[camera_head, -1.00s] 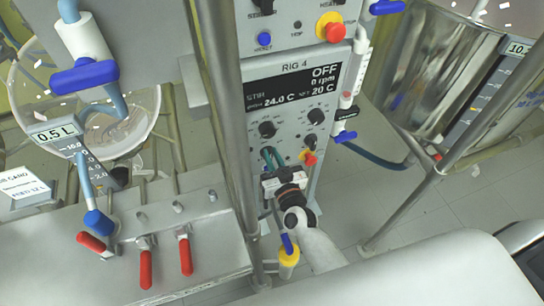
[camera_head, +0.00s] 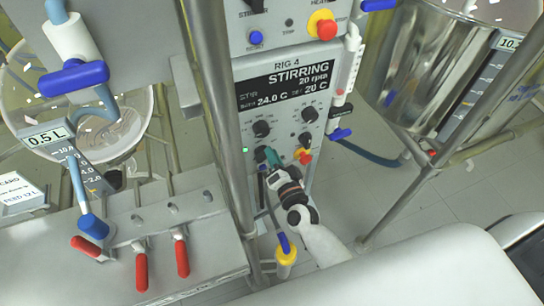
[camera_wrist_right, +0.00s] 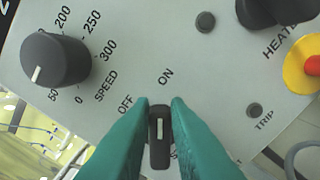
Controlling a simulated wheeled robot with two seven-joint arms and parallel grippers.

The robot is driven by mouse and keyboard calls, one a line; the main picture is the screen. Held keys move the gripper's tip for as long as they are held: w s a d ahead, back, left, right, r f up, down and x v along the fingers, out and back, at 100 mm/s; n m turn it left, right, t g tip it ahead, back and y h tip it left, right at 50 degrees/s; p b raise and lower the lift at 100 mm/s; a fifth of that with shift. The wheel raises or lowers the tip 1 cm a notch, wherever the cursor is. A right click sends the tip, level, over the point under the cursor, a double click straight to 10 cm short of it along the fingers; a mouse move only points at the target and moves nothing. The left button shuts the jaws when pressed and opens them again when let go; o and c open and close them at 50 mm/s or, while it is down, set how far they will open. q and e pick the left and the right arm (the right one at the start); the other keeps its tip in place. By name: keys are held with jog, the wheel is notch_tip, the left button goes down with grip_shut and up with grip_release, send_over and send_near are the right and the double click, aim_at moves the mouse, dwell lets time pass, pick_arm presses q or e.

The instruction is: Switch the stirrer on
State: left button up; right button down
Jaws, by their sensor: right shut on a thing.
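The RIG 4 control panel (camera_head: 244,107) stands in the middle of the head view. In the right wrist view, the fingers (camera_wrist_right: 159,112) are shut on the small dark stirrer switch (camera_wrist_right: 159,133), one on each side. The white line on the switch points up, towards the ON mark. The speed knob (camera_wrist_right: 54,62) is above and left of the switch, its white mark at the low end of the scale. My left gripper is out of view.
A red-and-yellow button (camera_head: 303,156) sits right of my gripper, and another (camera_head: 325,26) is above the display. A metal post (camera_head: 222,110) runs close along the panel's left side. Red-handled valves (camera_head: 141,270) stand at lower left.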

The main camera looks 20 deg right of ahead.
jog(key=shift+d+f+m, duration=0.1)
jog(key=shift+m, duration=0.5)
jog(key=c, duration=1.4)
grip_release()
jog(key=s, duration=0.8)
jog(key=s+b, duration=0.1)
jog(key=s, duration=0.3)
jog(key=shift+d, duration=0.25)
